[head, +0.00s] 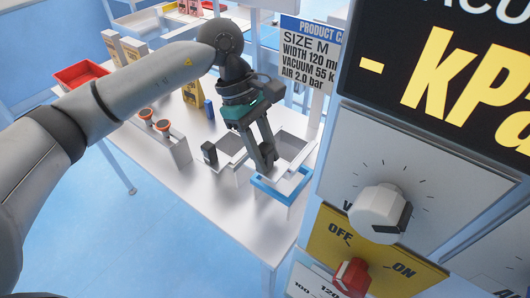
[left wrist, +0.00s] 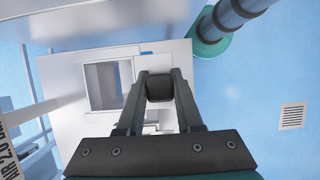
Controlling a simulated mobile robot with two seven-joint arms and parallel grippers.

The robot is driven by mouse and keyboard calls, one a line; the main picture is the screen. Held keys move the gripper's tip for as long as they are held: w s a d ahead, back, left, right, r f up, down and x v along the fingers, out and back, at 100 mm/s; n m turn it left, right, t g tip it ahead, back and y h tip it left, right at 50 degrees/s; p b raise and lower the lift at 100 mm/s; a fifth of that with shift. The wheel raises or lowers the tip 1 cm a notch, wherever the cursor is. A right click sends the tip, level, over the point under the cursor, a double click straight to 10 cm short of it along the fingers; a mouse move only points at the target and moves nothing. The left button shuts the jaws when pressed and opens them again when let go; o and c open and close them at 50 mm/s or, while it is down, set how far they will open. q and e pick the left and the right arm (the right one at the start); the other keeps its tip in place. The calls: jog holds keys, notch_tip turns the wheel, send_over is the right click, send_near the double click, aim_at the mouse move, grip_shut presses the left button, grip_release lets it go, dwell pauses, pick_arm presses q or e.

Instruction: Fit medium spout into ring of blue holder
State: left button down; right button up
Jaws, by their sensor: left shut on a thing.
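My left gripper (head: 268,165) points down at the front right of the white table and is shut on a dark grey block. In the left wrist view this block (left wrist: 160,88) sits between the fingertips. A light grey, open square spout (head: 297,147) shows right beside the fingers; I take the block to be its handle, though the join is hidden. The blue holder (head: 266,187) is just below the fingertips, its ring partly covered by the gripper and grey parts. I cannot tell whether the spout is inside the ring or above it. My right gripper is not in view.
Another grey hollow piece (head: 232,146) with a dark block (head: 209,152) stands just left of the gripper. A white rack (head: 180,150) with orange-topped pieces (head: 163,127) is farther left. A red tray (head: 80,75) is at the far left. A control panel (head: 405,150) blocks the right.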

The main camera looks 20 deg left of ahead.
pick_arm(q)
jog(key=shift+b, duration=0.7)
dwell(1.1)
jog(key=shift+f, duration=0.1)
dwell(0.4)
jog(key=shift+f+b, duration=0.3)
jog(key=shift+b, duration=0.1)
notch_tip(320, 180, down, 9)
jog(key=b, duration=0.8)
jog(key=shift+b, duration=0.35)
dwell(1.8)
jog(key=shift+c, duration=2.4)
grip_release()
jog(key=p+v, duration=0.1)
jog(key=v, duration=1.4)
jog(key=shift+r, duration=0.15)
